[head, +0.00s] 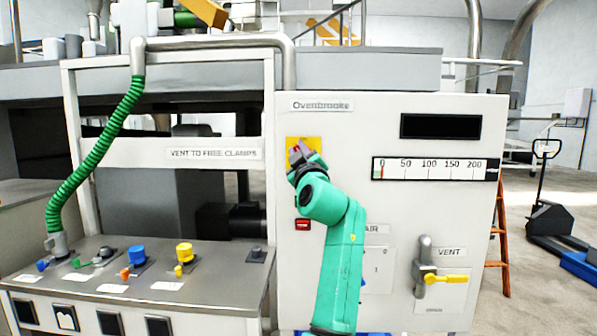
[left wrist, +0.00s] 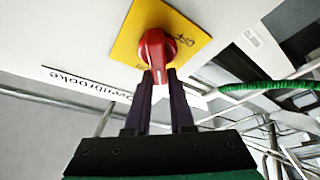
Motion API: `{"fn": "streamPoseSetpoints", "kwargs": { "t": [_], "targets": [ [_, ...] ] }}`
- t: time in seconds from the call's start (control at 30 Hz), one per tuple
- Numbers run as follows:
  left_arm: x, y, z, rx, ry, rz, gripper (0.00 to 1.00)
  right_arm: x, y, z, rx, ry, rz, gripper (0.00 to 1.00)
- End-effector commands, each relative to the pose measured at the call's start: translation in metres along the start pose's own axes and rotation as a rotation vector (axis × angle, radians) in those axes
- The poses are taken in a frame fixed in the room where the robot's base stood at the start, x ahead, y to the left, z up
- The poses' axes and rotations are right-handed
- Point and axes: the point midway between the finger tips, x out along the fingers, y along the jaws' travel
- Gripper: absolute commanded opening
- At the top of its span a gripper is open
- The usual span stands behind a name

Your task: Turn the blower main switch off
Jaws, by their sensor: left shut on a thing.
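The red rotary switch knob (left wrist: 155,46) sits on a square yellow plate (left wrist: 183,28) on the white cabinet. The word OFF reads on the plate to the right of the knob in the left wrist view. In the head view the yellow plate (head: 314,143) is at the cabinet's upper left, with the knob mostly hidden by my gripper. My left gripper (left wrist: 158,76) is shut on the knob's handle, one dark finger on each side. It also shows in the head view (head: 297,158), at the end of my green arm. My right gripper is not in view.
A small red rocker switch (head: 303,225) is below the plate. A gauge (head: 430,168) and dark display (head: 440,126) are at the cabinet's upper right. A yellow VENT lever (head: 445,279) is lower right. A console with colored knobs (head: 136,252) and a green hose (head: 100,150) stand left.

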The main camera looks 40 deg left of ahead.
Motion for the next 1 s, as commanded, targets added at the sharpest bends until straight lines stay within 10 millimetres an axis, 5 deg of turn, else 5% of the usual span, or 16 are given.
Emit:
{"fn": "streamPoseSetpoints", "kwargs": {
  "t": [0.03, 0.27, 1.0],
  "targets": [
    [-0.002, -0.007, 0.014, -0.038, -0.02, -0.026, 0.0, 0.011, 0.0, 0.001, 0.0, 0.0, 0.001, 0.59],
    [0.0, -0.007, 0.01, -0.238, -0.018, -0.113, 0.0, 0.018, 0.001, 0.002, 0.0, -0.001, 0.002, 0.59],
    [-0.001, -0.009, 0.009, -0.777, -0.011, -0.333, 0.0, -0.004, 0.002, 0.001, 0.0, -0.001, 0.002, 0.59]
  ]
}}
